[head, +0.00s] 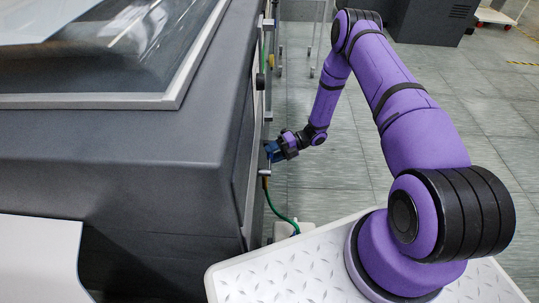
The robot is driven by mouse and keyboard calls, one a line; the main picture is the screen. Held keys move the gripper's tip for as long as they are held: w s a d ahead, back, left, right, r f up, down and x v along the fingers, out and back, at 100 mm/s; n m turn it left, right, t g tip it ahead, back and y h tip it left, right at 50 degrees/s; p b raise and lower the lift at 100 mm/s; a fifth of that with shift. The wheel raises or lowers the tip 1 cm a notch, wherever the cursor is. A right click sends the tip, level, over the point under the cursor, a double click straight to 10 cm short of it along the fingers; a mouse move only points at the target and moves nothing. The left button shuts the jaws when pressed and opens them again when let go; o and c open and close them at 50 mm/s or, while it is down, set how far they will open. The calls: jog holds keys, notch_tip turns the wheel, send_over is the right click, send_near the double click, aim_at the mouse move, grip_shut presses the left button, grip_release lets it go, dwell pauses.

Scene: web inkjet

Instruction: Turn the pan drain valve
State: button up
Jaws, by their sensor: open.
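My gripper (273,151) is at the side of the large dark grey machine, at the end of my purple arm. It is open. A small blue part shows at its tip, and I cannot tell whether it belongs to the gripper or to a valve handle. Just below the gripper, a metal pipe fitting (265,172) on the machine's side leads into a green hose (272,205). The pan drain valve itself is not clear to me here; the gripper hides the spot above the fitting. I cannot tell whether the fingers touch anything.
The machine (120,140) fills the left, with a glazed lid on top. The hose runs down to a white container (284,231) on the floor, partly behind my base plate. More fittings (260,82) line the machine's side farther back. The tiled floor (335,170) beyond my arm is clear.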

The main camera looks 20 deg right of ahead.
jog(key=shift+a+f, duration=0.15)
jog(key=shift+a, duration=0.55)
jog(key=shift+c, duration=0.4)
grip_shut()
